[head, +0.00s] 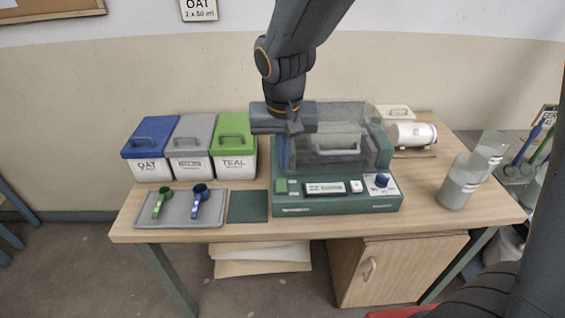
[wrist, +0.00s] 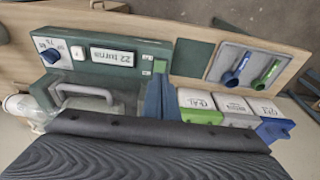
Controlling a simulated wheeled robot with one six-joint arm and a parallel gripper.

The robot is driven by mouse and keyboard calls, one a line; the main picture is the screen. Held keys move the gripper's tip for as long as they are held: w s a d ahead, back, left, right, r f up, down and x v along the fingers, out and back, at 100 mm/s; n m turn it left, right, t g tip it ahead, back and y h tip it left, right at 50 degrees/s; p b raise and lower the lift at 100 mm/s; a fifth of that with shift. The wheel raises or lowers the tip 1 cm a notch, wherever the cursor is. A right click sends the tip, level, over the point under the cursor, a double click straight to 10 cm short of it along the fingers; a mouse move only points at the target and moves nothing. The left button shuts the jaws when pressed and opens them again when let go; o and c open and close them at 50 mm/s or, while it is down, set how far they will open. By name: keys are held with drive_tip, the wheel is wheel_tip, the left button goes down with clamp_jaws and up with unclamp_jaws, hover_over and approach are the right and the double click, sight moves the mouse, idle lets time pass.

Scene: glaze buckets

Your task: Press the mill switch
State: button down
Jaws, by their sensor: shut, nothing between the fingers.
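The mill (head: 336,203) is a green machine with a clear cover and a grey handle, standing on the wooden table. Its front panel carries a green switch (head: 281,186) at the left end, a display (head: 325,188), a white button (head: 356,186) and a blue knob (head: 381,180). My gripper (head: 284,164) is shut and empty, fingers pointing down just above and behind the panel's left end. In the wrist view, the blue fingertips (wrist: 160,80) are close to the green switch (wrist: 147,72). I cannot tell whether they touch it.
Lidded bins, blue (head: 150,150), grey (head: 191,148) and green (head: 234,149), stand left of the mill. A grey tray (head: 180,220) holds a green and a blue scoop. A dark mat (head: 248,206) lies beside it. Jars (head: 458,185) stand at the right.

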drive_tip(key=shift+s+r, duration=0.4)
drive_tip(key=shift+r, duration=0.15)
drive_tip(key=s+d+f, duration=0.2)
drive_tip(key=s+d, duration=0.2)
drive_tip(key=d, duration=0.4)
drive_tip(key=s+d+f+g, duration=0.1)
drive_tip(key=s+d+f, duration=0.2)
drive_tip(key=s+d, duration=0.2)
drive_tip(key=d, duration=0.3)
drive_tip(key=shift+d, duration=0.2)
idle(4.2)
